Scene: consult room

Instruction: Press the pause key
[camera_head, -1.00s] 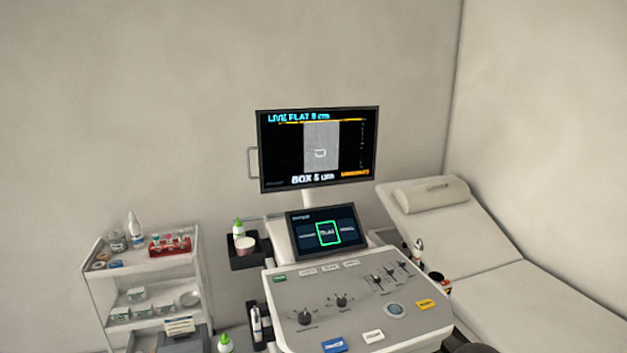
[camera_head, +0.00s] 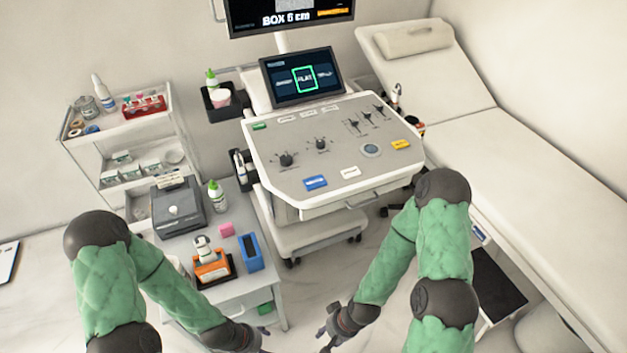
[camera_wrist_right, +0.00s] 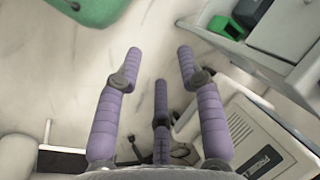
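The ultrasound console (camera_head: 275,185) stands ahead with a sloped control panel. A blue key (camera_head: 316,183) and a white key (camera_head: 350,172) lie along its front edge. A yellow key (camera_head: 400,145) is at the right and a green key (camera_head: 260,126) at the upper left. Their labels are too small to read, so I cannot tell which is pause. My right gripper (camera_head: 326,342) is low in front of the console, well apart from the keys. In the right wrist view its three fingers (camera_wrist_right: 160,70) are spread and empty. My left gripper (camera_head: 264,340) is partly cut off at the bottom edge.
A touch screen (camera_head: 301,77) rises behind the panel. Knobs (camera_head: 286,160), sliders (camera_head: 367,116) and a trackball (camera_head: 370,150) share the panel. A side cart (camera_head: 200,245) with bottles and boxes stands left. An exam bed (camera_head: 520,170) stands right.

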